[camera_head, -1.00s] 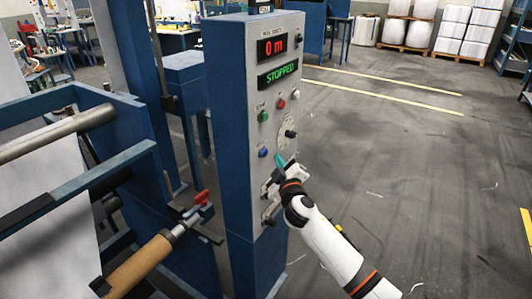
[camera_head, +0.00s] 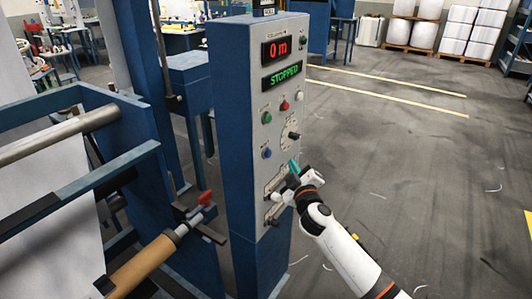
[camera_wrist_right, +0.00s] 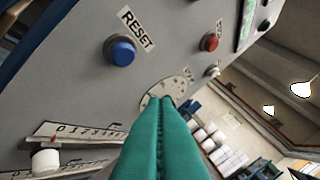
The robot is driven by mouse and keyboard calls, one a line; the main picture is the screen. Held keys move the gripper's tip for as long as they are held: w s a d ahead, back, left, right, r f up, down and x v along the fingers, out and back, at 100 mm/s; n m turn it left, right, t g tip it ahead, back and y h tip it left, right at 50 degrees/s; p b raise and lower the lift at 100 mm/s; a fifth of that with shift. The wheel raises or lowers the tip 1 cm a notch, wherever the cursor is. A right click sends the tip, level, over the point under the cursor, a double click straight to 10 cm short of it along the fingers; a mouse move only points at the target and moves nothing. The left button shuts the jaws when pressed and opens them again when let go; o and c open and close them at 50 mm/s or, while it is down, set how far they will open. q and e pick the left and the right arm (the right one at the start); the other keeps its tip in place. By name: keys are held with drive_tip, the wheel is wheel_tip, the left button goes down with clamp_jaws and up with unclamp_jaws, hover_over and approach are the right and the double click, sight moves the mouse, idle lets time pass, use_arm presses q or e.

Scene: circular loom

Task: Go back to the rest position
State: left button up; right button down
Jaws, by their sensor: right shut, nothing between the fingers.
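My right gripper (camera_head: 293,167) is beside the front face of the control panel (camera_head: 288,110), below its dial and near the sliders. Its teal fingers are shut and empty. In the right wrist view the closed teal fingers (camera_wrist_right: 167,130) point up the panel, with the blue RESET button (camera_wrist_right: 121,51) at upper left and a red button (camera_wrist_right: 209,42) to the right. A white slider knob (camera_wrist_right: 46,160) shows at lower left. My left gripper is not in view.
A blue loom frame (camera_head: 100,170) with rollers and a red-handled clamp (camera_head: 205,198) stands left of the panel. The grey floor (camera_head: 420,180) to the right is open. Pallets of white rolls (camera_head: 440,30) stand at the back.

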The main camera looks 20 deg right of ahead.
drive_tip(key=s+f+g+y, duration=0.1)
drive_tip(key=s+f+g, duration=0.1)
drive_tip(key=f, duration=0.8)
drive_tip(key=s+f+g, duration=0.2)
drive_tip(key=f, duration=0.8)
drive_tip(key=s+a+f+m+g+y, duration=0.1)
drive_tip(key=s+a+f+g, duration=0.15)
drive_tip(key=s+f, duration=0.65)
drive_tip(key=s+a+f+m+g+y, duration=0.1)
drive_tip(key=s+a+f+g, duration=0.3)
drive_tip(key=f, duration=0.8)
drive_tip(key=s+a+f+m+g, duration=0.1)
drive_tip(key=s+f, duration=0.5)
drive_tip(key=s, duration=0.6)
drive_tip(key=s+a+f+g+y, duration=0.1)
drive_tip(key=s+a+f+g, duration=0.2)
drive_tip(key=s, duration=1)
drive_tip(key=s+a+f+m+g, duration=0.1)
drive_tip(key=s+a+f+g, duration=0.1)
drive_tip(key=s+f, duration=0.7)
drive_tip(key=s, duration=0.4)
drive_tip(key=shift+s+a+m+g+y, duration=0.2)
drive_tip(key=shift+a+m+g+y, duration=0.1)
drive_tip(key=shift+a+g, duration=0.05)
